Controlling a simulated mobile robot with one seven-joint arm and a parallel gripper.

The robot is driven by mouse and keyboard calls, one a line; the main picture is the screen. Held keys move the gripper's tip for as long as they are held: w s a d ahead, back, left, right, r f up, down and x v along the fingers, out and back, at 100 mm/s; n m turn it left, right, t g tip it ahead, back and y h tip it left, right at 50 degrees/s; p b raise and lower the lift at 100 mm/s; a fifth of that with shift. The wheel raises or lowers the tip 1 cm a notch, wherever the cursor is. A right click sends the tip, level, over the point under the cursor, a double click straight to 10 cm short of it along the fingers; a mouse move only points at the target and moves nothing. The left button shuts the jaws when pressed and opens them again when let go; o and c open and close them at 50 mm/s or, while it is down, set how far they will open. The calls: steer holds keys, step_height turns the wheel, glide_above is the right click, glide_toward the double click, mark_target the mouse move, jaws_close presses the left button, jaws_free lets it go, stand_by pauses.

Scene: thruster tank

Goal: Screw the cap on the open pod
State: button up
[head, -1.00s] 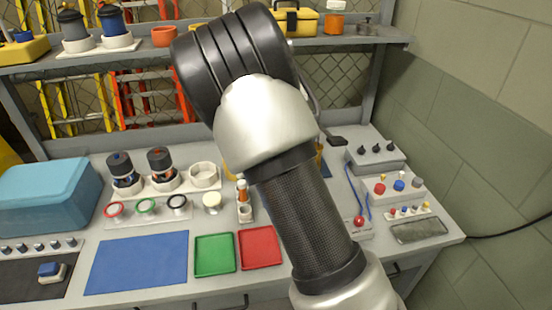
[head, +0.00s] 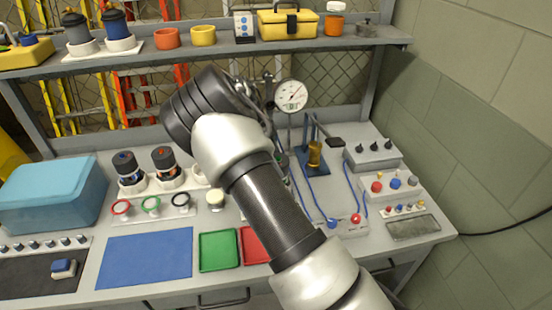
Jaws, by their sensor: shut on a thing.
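My arm crosses the middle of the head view, and its wrist end hides my gripper's fingers and whatever they hold. Two dark pods, a left one (head: 128,167) and a right one (head: 163,159), stand upright in white round holders at the back left of the bench. A third white holder (head: 199,178) beside them is mostly behind my arm. In front is a row of small round pieces: a red ring (head: 120,207), a green ring (head: 150,204), a black ring (head: 181,200) and a cream disc (head: 215,197). I cannot make out the open pod or its cap.
A dial gauge (head: 291,95) and a brass cylinder (head: 314,155) stand right of my arm. A blue mat (head: 145,257), a green tray (head: 218,251) and a red tray (head: 254,247) lie at the front. A teal box (head: 50,194) is at left, control boxes (head: 373,155) at right.

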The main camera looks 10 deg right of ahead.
steer(key=shift+s+d+f, duration=0.15)
steer(key=shift+s, duration=0.1)
steer(key=o, duration=1.1)
steer(key=shift+c, duration=0.2)
steer(key=shift+w, duration=0.1)
steer(key=shift+a+r, duration=0.2)
steer(key=shift+r, duration=0.05)
steer(key=v, duration=1.7)
steer(key=s+d+n+t+y+b, duration=0.2)
steer(key=s+d+n+t+b, duration=0.3)
steer(key=n+b, duration=0.75)
steer(key=shift+n, duration=0.55)
steer(key=x, duration=0.5)
steer(key=s+a+x, duration=0.1)
steer(key=x, duration=0.5)
steer(key=f+x, duration=0.1)
steer(key=x, duration=0.4)
steer(key=shift+s+a+f, duration=0.15)
steer(key=shift+a+f, duration=0.05)
steer(key=shift+a, duration=0.1)
